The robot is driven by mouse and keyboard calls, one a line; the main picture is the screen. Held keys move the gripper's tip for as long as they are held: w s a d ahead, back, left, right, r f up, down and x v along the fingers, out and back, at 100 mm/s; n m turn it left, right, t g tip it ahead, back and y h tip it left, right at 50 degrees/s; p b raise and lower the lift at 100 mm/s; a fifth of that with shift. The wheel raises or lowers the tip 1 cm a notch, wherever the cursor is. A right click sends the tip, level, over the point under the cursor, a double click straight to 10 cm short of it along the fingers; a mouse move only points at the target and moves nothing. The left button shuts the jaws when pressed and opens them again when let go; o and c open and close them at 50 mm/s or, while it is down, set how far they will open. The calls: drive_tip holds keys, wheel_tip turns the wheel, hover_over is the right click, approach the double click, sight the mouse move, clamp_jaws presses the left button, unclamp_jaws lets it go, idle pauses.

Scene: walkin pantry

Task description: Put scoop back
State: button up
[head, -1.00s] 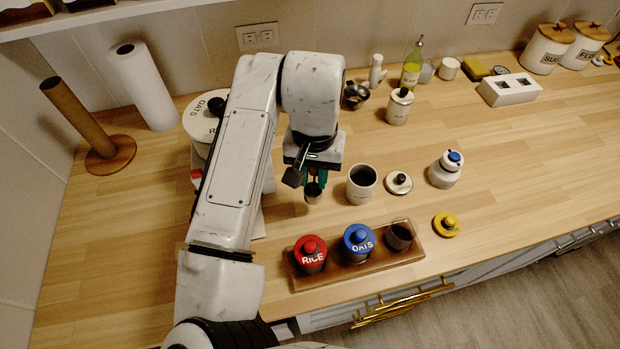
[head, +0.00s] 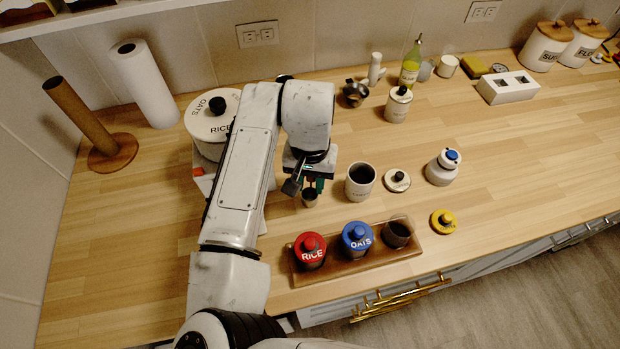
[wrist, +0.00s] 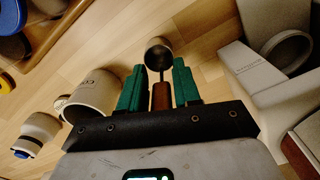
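The scoop is a small metal cup with a brown handle. In the wrist view the scoop (wrist: 158,52) points away from my gripper (wrist: 160,85), its handle between the two green fingers, which look closed on it. In the head view the scoop (head: 309,197) hangs below my gripper (head: 312,184), above the counter, left of an open cream canister (head: 360,190). That canister (wrist: 95,92) also shows left of the fingers in the wrist view. A pale box with a round, labelled opening (wrist: 255,68) is to the right there; my arm mostly hides it in the head view.
A wooden tray (head: 345,275) at the front edge holds a red RICE jar (head: 310,253), a blue OATS jar (head: 357,238) and an open dark jar (head: 398,236). A loose lid (head: 397,182), a yellow lid (head: 443,222) and a blue-capped jar (head: 443,168) lie right. The right counter is mostly clear.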

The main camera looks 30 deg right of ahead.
drive_tip(key=o, duration=0.3)
wheel_tip(320, 180, up, 12)
drive_tip(key=b, duration=0.1)
drive_tip(key=shift+r+b, duration=0.2)
drive_tip(key=shift+b, duration=0.15)
idle(0.3)
